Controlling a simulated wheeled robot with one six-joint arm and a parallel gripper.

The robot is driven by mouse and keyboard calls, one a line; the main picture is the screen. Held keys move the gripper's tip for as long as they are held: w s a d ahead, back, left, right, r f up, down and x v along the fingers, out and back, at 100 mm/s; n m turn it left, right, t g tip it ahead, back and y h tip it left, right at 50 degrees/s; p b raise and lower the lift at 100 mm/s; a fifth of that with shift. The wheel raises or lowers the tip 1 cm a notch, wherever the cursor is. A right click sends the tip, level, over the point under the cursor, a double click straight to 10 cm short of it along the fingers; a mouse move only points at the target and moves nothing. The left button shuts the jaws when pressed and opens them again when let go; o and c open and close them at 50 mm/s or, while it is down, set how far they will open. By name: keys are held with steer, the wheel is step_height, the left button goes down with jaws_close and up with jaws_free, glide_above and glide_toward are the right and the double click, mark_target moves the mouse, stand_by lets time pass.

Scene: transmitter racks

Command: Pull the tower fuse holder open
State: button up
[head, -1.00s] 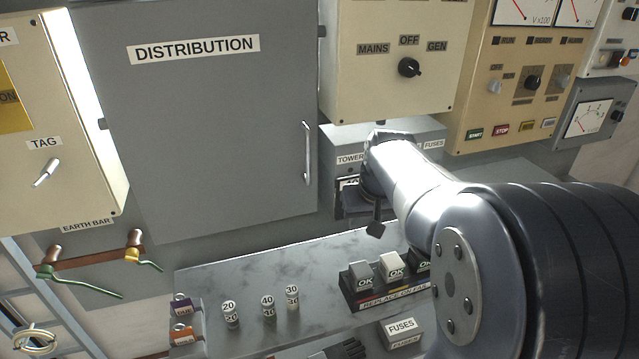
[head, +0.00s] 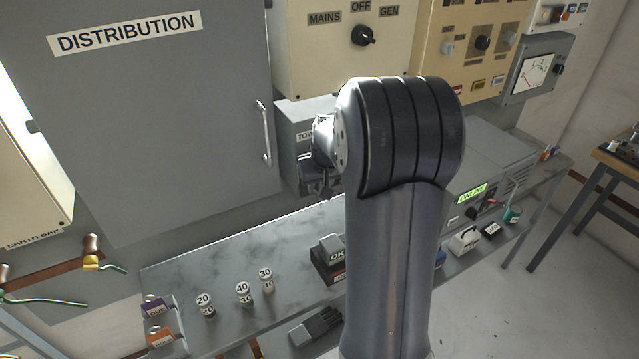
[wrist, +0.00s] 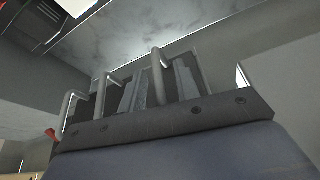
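The grey tower fuse box (head: 291,118) is on the wall right of the distribution cabinet, its label partly covered by my arm. My gripper (head: 318,180) is at the box's lower front, mostly hidden in the head view. In the wrist view, a dark bar with bolts crosses above a blue-grey body. Behind it stand two ribbed grey strips and several pale metal bars; one bar (wrist: 158,76) rises between the strips. I cannot tell which parts are the fuse holder, whether the gripper touches it, or whether it is shut.
The distribution cabinet (head: 165,120) with its upright handle is to the left. The switch panel (head: 340,65) is above.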

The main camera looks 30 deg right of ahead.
steer(key=shift+w+f, duration=0.1)
steer(key=shift+f, duration=0.2)
steer(key=shift+c, duration=0.3)
jaws_close()
